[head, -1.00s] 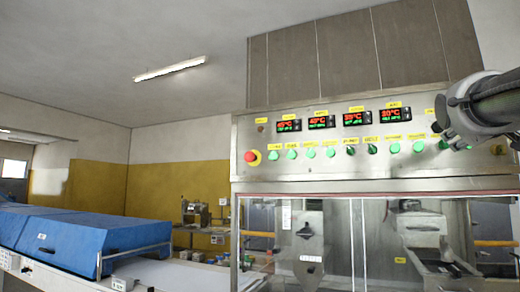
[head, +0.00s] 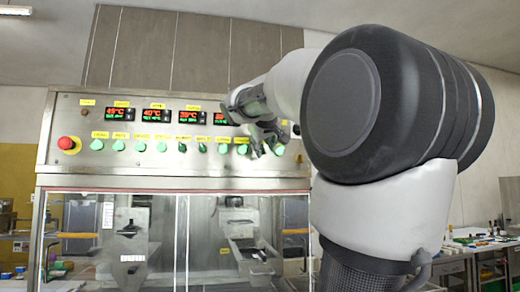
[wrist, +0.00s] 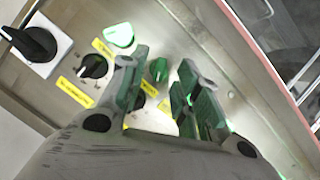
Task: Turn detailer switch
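The steel control panel (head: 70,105) has a row of green switches (head: 161,147) with yellow labels too blurred to read, so I cannot tell which is the detailer switch. My gripper (head: 266,142) is in front of the right end of this row. In the wrist view my gripper (wrist: 164,75) is open, its green-tinted fingers apart. A green switch (wrist: 158,69) shows between the fingertips; contact cannot be judged. A black knob (wrist: 95,67) and a lit whitish-green button (wrist: 119,37) lie beyond the left finger. My gripper hides part of the panel.
A red emergency button (head: 67,143) is at the panel's left end. Glass doors (head: 150,235) are below the panel. A cluttered table (head: 470,243) stands at the right.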

